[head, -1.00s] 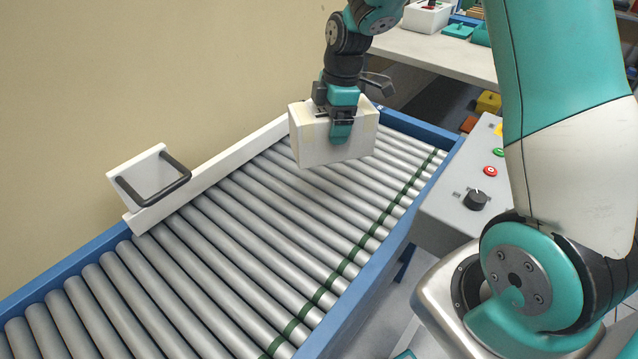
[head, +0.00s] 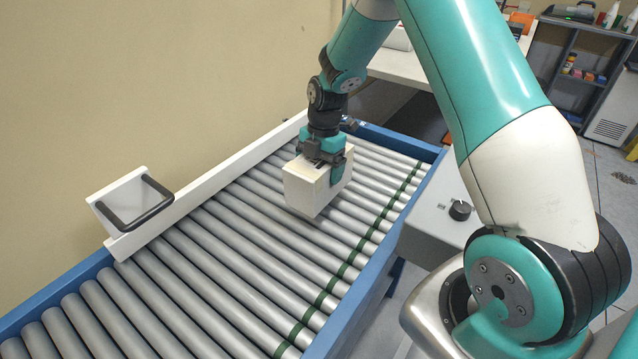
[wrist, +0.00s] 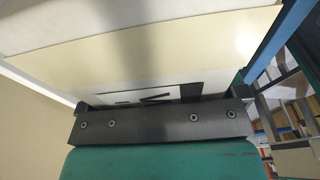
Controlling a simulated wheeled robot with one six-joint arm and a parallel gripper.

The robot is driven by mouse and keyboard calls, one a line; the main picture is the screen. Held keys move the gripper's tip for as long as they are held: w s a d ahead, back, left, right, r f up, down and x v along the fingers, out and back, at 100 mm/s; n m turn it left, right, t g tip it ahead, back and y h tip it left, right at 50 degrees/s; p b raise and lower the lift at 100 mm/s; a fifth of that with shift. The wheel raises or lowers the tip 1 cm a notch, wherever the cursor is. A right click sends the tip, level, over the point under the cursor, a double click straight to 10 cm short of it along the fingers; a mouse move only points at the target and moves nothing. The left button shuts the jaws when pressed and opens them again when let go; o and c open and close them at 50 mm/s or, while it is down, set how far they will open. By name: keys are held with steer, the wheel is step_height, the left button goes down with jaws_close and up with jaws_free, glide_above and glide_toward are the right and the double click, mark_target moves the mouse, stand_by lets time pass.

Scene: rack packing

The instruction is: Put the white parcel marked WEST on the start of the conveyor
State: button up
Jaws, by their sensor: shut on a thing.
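The white parcel (head: 308,190) is at the far part of the roller conveyor (head: 225,262) in the head view. My gripper (head: 325,166) is shut on it from above. The parcel is upright and slightly turned; I cannot tell whether its underside touches the rollers. In the wrist view the parcel (wrist: 150,45) fills the upper part of the picture, with a cream tape band and part of some black lettering above the dark gripper bar (wrist: 160,122). The lettering is cut off and cannot be read as a whole word.
A white guide rail (head: 215,180) with a pusher plate and black handle (head: 135,205) runs along the conveyor's left side. A grey control box with a black knob (head: 460,210) stands at its right. A white table (head: 405,68) and shelves (head: 575,75) are behind. The near rollers are empty.

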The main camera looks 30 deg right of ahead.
steer(key=shift+f, duration=2.65)
steer(key=shift+f, duration=0.2)
steer(key=o, duration=0.9)
steer(key=shift+c, duration=0.2)
steer(key=r, duration=0.4)
steer(key=d+r, duration=0.1)
steer(key=r, duration=0.6)
steer(key=shift+w+d+r+b, duration=0.3)
steer(key=shift+w+b, duration=0.05)
steer(key=a+r, duration=0.1)
steer(key=s+a+r+m, duration=0.1)
steer(key=a+r, duration=0.1)
steer(key=s+a+r+m, duration=0.1)
steer(key=shift+s+a+r, duration=0.25)
steer(key=shift+r, duration=0.1)
steer(key=s+a+r+m+y, duration=0.1)
steer(key=s+a+r+m, duration=0.2)
steer(key=s, duration=0.5)
steer(key=s+a+r+m, duration=0.3)
steer(key=s+a+m, duration=0.3)
steer(key=s, duration=0.3)
steer(key=s+a+r+m+y, duration=0.1)
steer(key=s+a+r+m, duration=0.3)
steer(key=s, duration=0.5)
steer(key=shift+a+t+y, duration=0.3)
steer(key=shift+a, duration=0.9)
